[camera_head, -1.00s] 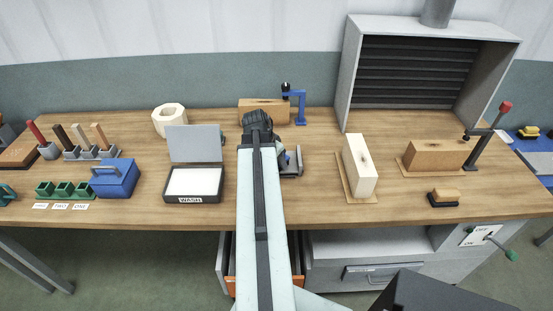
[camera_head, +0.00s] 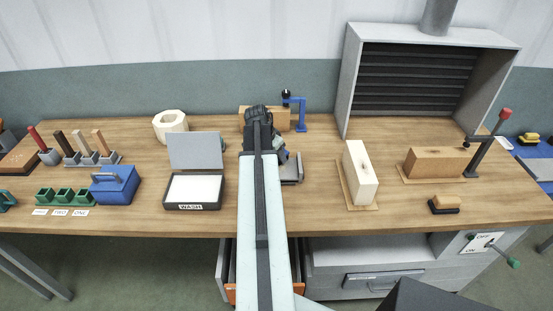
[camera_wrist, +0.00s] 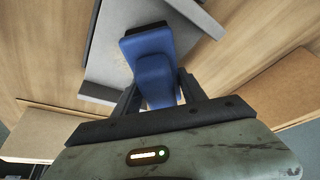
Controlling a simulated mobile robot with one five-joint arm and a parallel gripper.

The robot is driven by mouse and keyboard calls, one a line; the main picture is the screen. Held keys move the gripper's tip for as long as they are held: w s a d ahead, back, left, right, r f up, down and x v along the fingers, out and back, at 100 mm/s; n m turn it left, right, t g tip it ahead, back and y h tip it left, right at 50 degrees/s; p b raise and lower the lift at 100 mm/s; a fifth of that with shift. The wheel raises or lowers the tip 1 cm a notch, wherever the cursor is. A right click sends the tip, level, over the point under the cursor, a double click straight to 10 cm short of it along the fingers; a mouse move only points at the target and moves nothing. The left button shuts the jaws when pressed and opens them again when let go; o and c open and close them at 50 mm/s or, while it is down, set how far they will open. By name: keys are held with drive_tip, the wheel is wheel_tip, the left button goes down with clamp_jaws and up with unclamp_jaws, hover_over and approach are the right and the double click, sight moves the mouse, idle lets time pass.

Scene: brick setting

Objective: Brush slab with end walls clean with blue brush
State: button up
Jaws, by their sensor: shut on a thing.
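My gripper (camera_wrist: 159,92) is shut on the blue brush (camera_wrist: 155,68), whose block shows between the fingers in the wrist view. The grey slab with end walls (camera_wrist: 107,45) lies under and beyond the brush, with one raised end wall (camera_wrist: 196,14) at upper right. A pale speckled patch shows near the slab's lower left edge. The brush's underside is hidden, so I cannot tell whether it touches the slab. In the head view my gripper (camera_head: 259,122) is over the middle of the bench, and my arm hides much of the slab (camera_head: 292,170).
A WASH box (camera_head: 194,207) with a raised lid stands left of my arm. A wooden block (camera_head: 245,118) by a blue clamp (camera_head: 301,112) is behind my gripper. A pale block (camera_head: 359,172) stands on a board to the right. Bare bench lies between slab and pale block.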

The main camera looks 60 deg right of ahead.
sight(281, 167)
drive_tip(key=shift+w+d, duration=0.3)
drive_tip(key=shift+d, duration=0.3)
drive_tip(key=shift+s, duration=0.1)
drive_tip(key=shift+s+d, duration=0.35)
drive_tip(key=shift+s, duration=0.25)
drive_tip(key=shift+s+a+f, duration=0.1)
drive_tip(key=shift+s+a, duration=0.2)
drive_tip(key=shift+a, duration=0.35)
drive_tip(key=shift+s+a+r, duration=0.1)
drive_tip(key=shift+s+a, duration=0.25)
drive_tip(key=shift+a, duration=0.35)
drive_tip(key=shift+s+a+f, duration=0.1)
drive_tip(key=shift+s+a, duration=0.2)
drive_tip(key=shift+a, duration=0.35)
